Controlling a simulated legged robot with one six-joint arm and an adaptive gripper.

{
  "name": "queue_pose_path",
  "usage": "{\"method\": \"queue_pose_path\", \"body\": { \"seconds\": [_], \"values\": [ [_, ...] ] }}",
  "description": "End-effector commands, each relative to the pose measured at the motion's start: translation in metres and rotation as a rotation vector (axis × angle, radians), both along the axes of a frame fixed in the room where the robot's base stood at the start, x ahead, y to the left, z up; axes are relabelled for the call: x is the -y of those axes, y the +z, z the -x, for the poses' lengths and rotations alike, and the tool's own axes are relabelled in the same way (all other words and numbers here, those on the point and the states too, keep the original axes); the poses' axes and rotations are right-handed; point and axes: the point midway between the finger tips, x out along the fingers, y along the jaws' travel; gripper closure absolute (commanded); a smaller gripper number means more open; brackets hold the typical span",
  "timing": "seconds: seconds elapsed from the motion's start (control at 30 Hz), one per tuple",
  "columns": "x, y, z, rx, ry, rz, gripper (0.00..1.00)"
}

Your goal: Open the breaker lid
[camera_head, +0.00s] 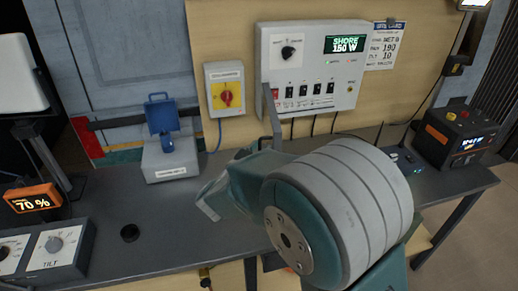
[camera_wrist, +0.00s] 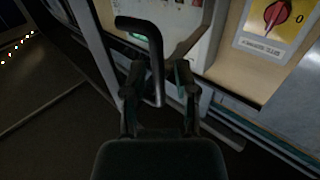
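The white breaker panel (camera_head: 345,62) is on the tan board at the back, with a lit display and a row of several black breaker switches (camera_head: 310,90). No separate lid over the switches can be made out clearly. A grey bent bar (camera_head: 271,108) stands at the panel's lower left. In the wrist view a dark hooked bar (camera_wrist: 156,48) rises between the fingers of my gripper (camera_wrist: 158,75). The fingers are apart, with gaps beside the bar; I cannot tell whether either touches it. In the head view my arm hides most of the gripper.
A yellow box with a red rotary switch (camera_head: 225,90) is left of the panel. A grey box with a blue top piece (camera_head: 170,158) stands on the dark bench (camera_head: 155,225). A black-and-orange power unit (camera_head: 458,138) is at right.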

Motion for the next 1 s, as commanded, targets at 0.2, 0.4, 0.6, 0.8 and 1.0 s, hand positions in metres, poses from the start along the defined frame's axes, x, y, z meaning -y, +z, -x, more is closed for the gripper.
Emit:
{"method": "queue_pose_path", "body": {
  "seconds": [0.2,0.4,0.6,0.8,1.0],
  "values": [
    [0.000,0.000,-0.001,-0.001,0.000,0.000,0.52],
    [-0.003,-0.001,0.004,-0.001,0.002,0.000,0.52],
    [-0.017,-0.001,0.034,-0.002,0.006,-0.001,0.52],
    [-0.034,-0.002,0.073,-0.002,0.006,0.000,0.52],
    [-0.046,-0.002,0.101,-0.001,0.003,0.001,0.52]
  ]
}}
